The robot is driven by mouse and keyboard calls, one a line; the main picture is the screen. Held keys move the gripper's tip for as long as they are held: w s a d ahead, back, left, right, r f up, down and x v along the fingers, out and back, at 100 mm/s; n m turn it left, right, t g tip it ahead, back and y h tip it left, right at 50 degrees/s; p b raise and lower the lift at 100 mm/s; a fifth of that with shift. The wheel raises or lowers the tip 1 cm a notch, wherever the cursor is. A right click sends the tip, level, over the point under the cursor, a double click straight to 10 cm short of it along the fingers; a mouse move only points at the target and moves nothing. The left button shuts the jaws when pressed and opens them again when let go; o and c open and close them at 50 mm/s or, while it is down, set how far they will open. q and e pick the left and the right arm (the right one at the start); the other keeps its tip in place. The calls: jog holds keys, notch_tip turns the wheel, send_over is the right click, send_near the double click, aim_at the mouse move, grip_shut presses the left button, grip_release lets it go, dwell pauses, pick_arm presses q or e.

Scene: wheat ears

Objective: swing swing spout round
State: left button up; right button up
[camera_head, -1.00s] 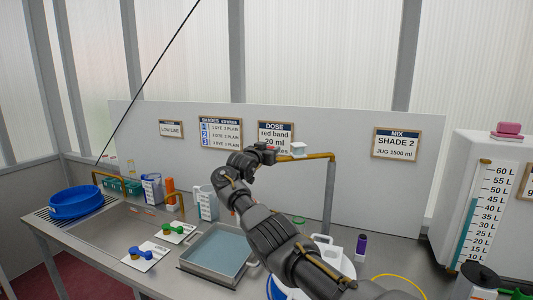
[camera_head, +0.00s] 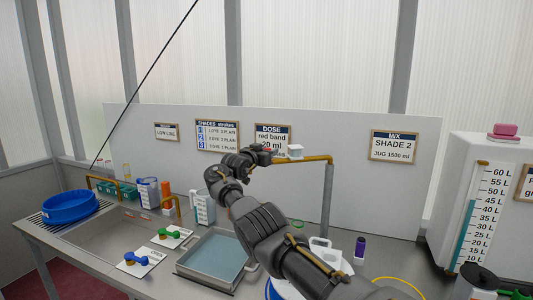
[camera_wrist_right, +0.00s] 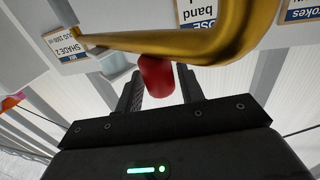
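My right gripper (camera_head: 266,152) is at the spout's left end. In the wrist view its two fingers (camera_wrist_right: 160,90) stand apart on either side of the red grip; firm contact on both sides does not show. My left gripper is not in view.
A metal tray of bluish liquid (camera_head: 217,280) sits on the bench below my right arm. A blue basin (camera_head: 68,207), a jug (camera_head: 203,208) and blue and green pieces (camera_head: 136,257) on white cards stand left. A white tank (camera_head: 480,185) stands right; signs hang behind.

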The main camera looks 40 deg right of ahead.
jog(key=shift+o, duration=0.9)
jog(key=shift+a+f, duration=0.1)
jog(key=shift+a, duration=0.05)
jog(key=shift+s+a+b, duration=0.1)
jog(key=shift+a+b, duration=0.2)
jog(key=shift+b, duration=0.05)
jog(key=b+v, duration=0.4)
jog(key=v, duration=0.6)
jog(key=shift+s+d, duration=0.1)
jog(key=shift+c, duration=0.4)
